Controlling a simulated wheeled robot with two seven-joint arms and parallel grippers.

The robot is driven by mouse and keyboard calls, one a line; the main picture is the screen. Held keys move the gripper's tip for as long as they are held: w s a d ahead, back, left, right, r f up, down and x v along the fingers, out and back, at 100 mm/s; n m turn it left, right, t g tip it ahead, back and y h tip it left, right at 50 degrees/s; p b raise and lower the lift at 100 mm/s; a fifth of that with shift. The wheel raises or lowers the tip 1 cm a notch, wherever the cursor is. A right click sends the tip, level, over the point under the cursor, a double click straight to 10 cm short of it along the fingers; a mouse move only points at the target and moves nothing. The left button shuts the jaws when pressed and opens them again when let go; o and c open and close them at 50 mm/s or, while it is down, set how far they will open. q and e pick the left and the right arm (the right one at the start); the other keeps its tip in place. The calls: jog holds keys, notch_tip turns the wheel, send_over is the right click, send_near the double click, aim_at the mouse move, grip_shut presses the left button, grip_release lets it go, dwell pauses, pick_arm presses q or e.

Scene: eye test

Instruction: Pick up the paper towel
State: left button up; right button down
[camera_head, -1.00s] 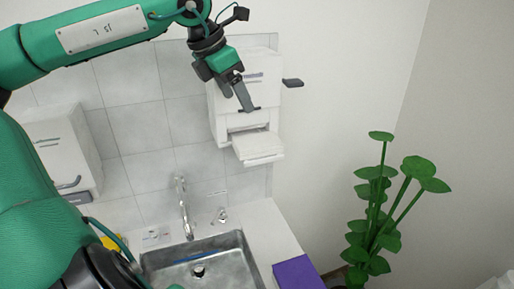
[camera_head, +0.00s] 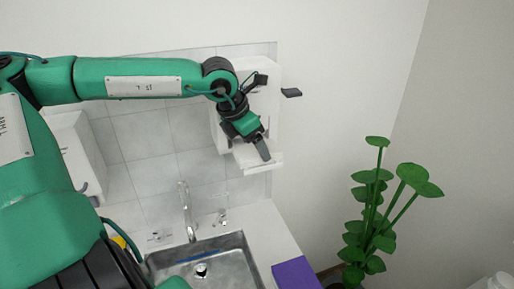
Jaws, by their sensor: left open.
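The paper towel (camera_head: 247,160) is a white folded stack that sticks out of the bottom of a white wall dispenser (camera_head: 270,80). My left gripper (camera_head: 263,148) is at the front of the dispenser, over the towel in the picture, with its fingers pointing down. The fingers are seen nearly edge-on and cover part of the towel. I cannot tell whether they touch it. My left arm and gripper hide much of the dispenser. My right gripper is not in view.
A metal sink (camera_head: 205,262) with a faucet (camera_head: 186,208) lies below the dispenser. A purple item (camera_head: 296,273) is at the counter's right edge. A green plant (camera_head: 372,210) stands at the right. The wall between dispenser and plant is clear.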

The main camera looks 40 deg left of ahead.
pick_arm(q)
jog(key=shift+w+d+f, duration=0.1)
jog(key=shift+d+f, duration=0.05)
jog(key=shift+f, duration=0.25)
jog(key=shift+f, duration=0.1)
dwell(0.4)
jog(key=c, duration=0.7)
